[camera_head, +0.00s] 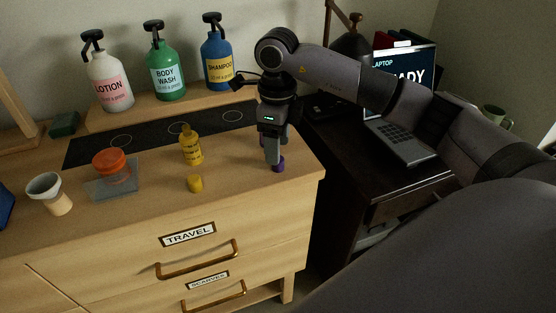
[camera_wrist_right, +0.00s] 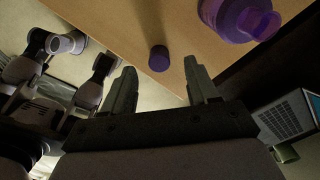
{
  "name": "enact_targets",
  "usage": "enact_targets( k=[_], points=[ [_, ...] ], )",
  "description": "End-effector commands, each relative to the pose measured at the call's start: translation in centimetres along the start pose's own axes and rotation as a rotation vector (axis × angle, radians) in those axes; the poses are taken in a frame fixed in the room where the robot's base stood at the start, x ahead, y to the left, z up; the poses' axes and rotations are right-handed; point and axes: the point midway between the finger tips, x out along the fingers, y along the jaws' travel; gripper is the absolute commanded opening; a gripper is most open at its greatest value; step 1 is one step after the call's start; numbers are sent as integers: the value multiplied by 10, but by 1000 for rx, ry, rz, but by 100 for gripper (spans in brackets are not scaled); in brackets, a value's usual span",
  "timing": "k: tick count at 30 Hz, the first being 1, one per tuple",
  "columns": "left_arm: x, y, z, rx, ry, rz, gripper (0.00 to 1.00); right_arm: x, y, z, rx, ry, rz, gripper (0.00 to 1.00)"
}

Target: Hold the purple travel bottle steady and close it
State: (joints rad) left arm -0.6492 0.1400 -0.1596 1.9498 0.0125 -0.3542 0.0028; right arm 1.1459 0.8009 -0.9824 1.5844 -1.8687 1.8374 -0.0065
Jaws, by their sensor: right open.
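The purple travel bottle (camera_wrist_right: 232,20) stands near the dresser's edge in the right wrist view, its translucent neck showing no cap on it. In the head view the bottle is mostly hidden by my right gripper. The small purple cap (camera_head: 279,165) sits on the dresser top near the right front corner, just below the fingertips; it also shows in the right wrist view (camera_wrist_right: 158,59). My right gripper (camera_head: 272,160) points down and is open. In the right wrist view the cap appears between its fingertips, with no visible contact. My left gripper is not visible.
A yellow bottle (camera_head: 191,148) and yellow cap (camera_head: 195,184) stand to the left. Pump bottles stand at the back, including the blue shampoo (camera_head: 217,58). A laptop (camera_head: 405,138) is at right.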

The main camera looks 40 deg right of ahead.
Motion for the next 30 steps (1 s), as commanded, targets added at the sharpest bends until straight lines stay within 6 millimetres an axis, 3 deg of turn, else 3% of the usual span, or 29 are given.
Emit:
enact_targets(
  k=[6, 17, 21, 23, 30],
  points=[
    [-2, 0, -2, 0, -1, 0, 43, 26, 2, 0, 0, 1, 1, 59],
    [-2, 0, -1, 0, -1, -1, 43, 27, 2, 0, -1, 0, 0, 59],
    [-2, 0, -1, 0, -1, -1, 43, 27, 2, 0, -1, 0, 0, 16],
    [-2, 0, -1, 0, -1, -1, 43, 27, 2, 0, -1, 0, 0, 0],
    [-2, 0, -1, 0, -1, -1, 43, 27, 2, 0, -1, 0, 0, 0]
  ],
)
